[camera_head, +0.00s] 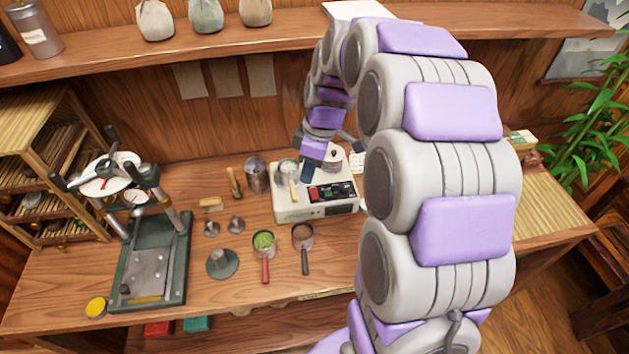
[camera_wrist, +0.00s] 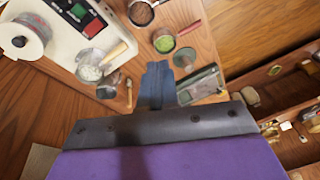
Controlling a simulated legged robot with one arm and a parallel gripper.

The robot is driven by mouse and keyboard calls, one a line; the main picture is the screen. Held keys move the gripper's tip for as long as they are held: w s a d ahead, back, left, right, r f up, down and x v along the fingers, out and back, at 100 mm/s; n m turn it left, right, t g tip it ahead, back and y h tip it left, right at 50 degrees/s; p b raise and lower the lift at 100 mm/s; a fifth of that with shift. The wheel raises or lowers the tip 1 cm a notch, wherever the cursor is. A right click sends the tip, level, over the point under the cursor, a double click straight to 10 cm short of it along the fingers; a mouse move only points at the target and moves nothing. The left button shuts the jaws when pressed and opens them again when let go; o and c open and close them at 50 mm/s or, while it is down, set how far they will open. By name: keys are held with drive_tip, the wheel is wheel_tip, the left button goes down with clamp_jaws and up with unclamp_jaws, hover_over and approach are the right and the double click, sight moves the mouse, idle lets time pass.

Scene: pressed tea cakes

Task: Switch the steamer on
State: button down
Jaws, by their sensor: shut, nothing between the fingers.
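The steamer is a cream box (camera_head: 290,212) at the middle back of the wooden table. Its black front panel carries a red switch (camera_head: 314,194) and other small controls. In the wrist view the steamer (camera_wrist: 60,45) is at upper left, with the red switch (camera_wrist: 93,27) and a green patch (camera_wrist: 77,11) on the panel. My gripper (camera_head: 306,178) is above the steamer's top, close to the panel's left end; contact cannot be told. In the wrist view my blue fingers (camera_wrist: 157,84) are together and empty, with the switch up and to their left.
A metal cup with a wooden handle (camera_wrist: 90,72) sits on the steamer's left side. Long-handled scoops (camera_head: 264,242) and (camera_head: 303,238) stand in front. A green press (camera_head: 175,260) is to the left, and a shelf (camera_head: 200,50) runs behind.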

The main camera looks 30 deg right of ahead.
drive_tip(key=w+d+f+n+t, duration=0.1)
drive_tip(key=w+d+f+n, duration=0.35)
drive_tip(key=w+d, duration=0.55)
drive_tip(key=b, duration=0.2)
hover_over(312, 189)
drive_tip(key=d, duration=0.1)
drive_tip(key=shift+m, duration=0.25)
drive_tip(key=f, duration=0.8)
drive_tip(key=s+f, duration=0.1)
drive_tip(key=f, duration=0.4)
drive_tip(key=shift+w+f, duration=0.15)
drive_tip(key=shift+f, duration=0.6)
drive_tip(key=shift+y, duration=0.3)
